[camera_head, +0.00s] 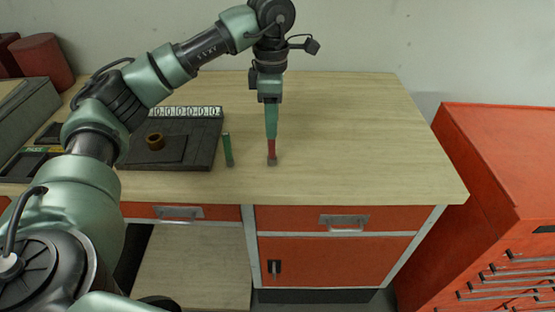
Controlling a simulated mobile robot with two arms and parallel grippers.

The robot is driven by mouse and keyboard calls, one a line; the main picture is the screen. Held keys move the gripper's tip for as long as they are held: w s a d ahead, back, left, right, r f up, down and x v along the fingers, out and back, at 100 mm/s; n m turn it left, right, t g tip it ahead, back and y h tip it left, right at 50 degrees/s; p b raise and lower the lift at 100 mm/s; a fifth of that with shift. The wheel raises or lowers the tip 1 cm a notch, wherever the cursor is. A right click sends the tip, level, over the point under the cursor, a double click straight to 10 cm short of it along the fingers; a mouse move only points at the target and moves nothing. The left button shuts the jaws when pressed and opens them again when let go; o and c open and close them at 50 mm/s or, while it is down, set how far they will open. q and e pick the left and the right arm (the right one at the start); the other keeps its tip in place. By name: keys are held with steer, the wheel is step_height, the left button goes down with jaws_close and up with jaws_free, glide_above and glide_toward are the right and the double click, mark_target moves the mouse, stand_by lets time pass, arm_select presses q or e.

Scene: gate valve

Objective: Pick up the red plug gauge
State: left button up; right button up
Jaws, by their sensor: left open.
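The red plug gauge (272,147) stands upright on the wooden workbench, to the right of a green gauge (228,150). My left gripper (271,133) points straight down over the red gauge, with its fingers at the gauge's upper part. The fingers are open, and the view is too small to tell whether they touch it. The top of the red gauge is hidden by the gripper. My right gripper is not in the view.
The workbench (360,140) is clear on the right. A red tool cabinet (490,160) stands beside it. Dark red cylinders (42,60) stand at the far left.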

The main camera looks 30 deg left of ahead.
mark_target(272, 157)
arm_select(q)
steer(key=shift+w+f, duration=0.4)
steer(key=shift+f, duration=0.2)
steer(key=shift+w+f, duration=0.2)
steer(key=shift+f, duration=0.45)
steer(key=shift+s+f, duration=0.35)
steer(key=shift+f, duration=0.3)
step_height(272, 157, down, 5)
steer(key=shift+s+a+p, duration=0.1)
steer(key=shift+a+p, duration=0.05)
steer(key=shift+p, duration=0.85)
jaws_close()
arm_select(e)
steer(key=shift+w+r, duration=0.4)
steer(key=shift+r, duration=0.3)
